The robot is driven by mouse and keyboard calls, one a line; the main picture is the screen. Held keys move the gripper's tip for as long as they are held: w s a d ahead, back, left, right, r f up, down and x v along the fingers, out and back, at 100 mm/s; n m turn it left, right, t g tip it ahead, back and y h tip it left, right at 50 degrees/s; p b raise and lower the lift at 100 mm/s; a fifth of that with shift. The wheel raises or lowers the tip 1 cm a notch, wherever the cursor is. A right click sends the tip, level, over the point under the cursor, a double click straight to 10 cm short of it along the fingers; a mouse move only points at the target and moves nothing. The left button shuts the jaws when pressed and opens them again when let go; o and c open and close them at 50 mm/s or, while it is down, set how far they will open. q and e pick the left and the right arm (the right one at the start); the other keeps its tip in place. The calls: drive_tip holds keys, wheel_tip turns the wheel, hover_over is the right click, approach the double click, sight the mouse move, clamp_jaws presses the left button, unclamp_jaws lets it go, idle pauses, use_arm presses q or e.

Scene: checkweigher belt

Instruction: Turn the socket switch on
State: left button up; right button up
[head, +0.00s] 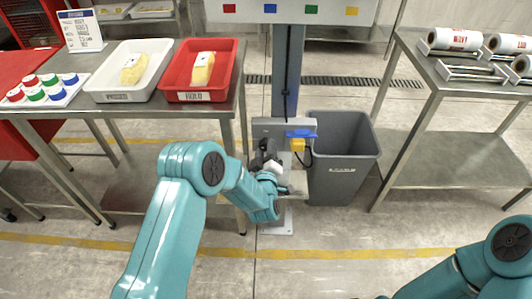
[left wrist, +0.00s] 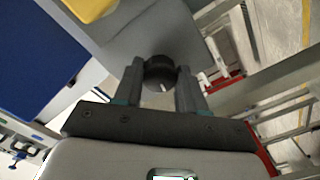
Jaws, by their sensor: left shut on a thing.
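The socket unit is a grey box (head: 268,127) on the blue post, with a blue cover (head: 301,133) and a yellow part (head: 298,145). In the left wrist view its grey face (left wrist: 155,35) carries a round black knob (left wrist: 160,68), which looks like the switch. My left gripper (head: 266,158) is at the lower left front of the box. In the left wrist view the fingers (left wrist: 159,80) are shut on the knob, one on each side. The knob's marking and setting cannot be read. My right gripper is out of view; only part of its arm shows at lower right.
A grey bin (head: 343,165) stands right of the post. A left table holds a white tray (head: 108,92), a red tray (head: 181,95) and several coloured caps. A right steel table (head: 428,77) holds film rolls. The floor in front is clear.

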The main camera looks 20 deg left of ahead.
use_arm(q)
drive_tip(key=m+b, duration=0.6)
drive_tip(key=m, duration=0.5)
drive_tip(key=shift+a+f+m+b, duration=0.1)
drive_tip(key=shift+f+m+b, duration=0.05)
drive_tip(key=shift+m+b, duration=0.55)
drive_tip(key=shift+m, duration=1.5)
drive_tip(key=o, duration=1)
drive_tip(key=shift+o, duration=0.2)
drive_tip(key=v, duration=1.6)
drive_tip(key=shift+s+r+p, duration=0.2)
drive_tip(key=shift+s+p, duration=0.05)
drive_tip(key=shift+p, duration=0.2)
drive_tip(key=shift+a, duration=0.1)
